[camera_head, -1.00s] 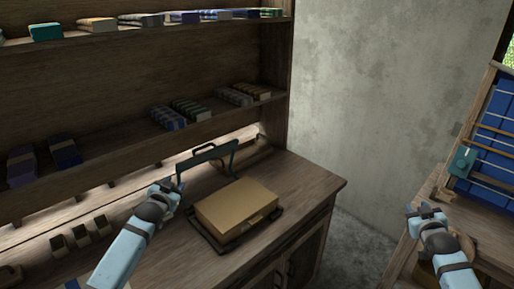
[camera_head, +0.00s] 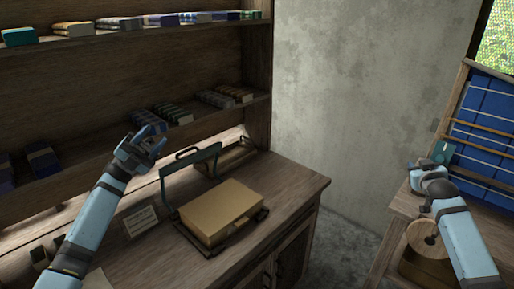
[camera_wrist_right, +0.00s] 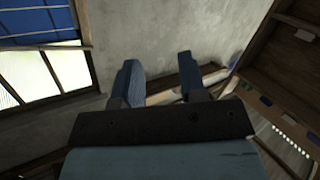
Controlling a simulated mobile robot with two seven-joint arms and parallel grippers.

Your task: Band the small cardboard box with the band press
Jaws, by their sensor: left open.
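The small cardboard box (camera_head: 222,206) lies flat on the dark base of the band press (camera_head: 262,215) on the counter. The press's green frame (camera_head: 163,190) stands raised behind the box, with a dark handle on top. My left gripper (camera_head: 146,143) is open and empty, up and left of the press frame and apart from it, in front of the lower shelf. My right gripper (camera_head: 424,168) is far right, near the loom. In the right wrist view its two fingers (camera_wrist_right: 159,82) are apart with nothing between them.
Shelves with folded cloths (camera_head: 167,20) rise behind the counter (camera_head: 290,183). A loom with blue cloth (camera_head: 485,115) stands at the right, beyond a floor gap.

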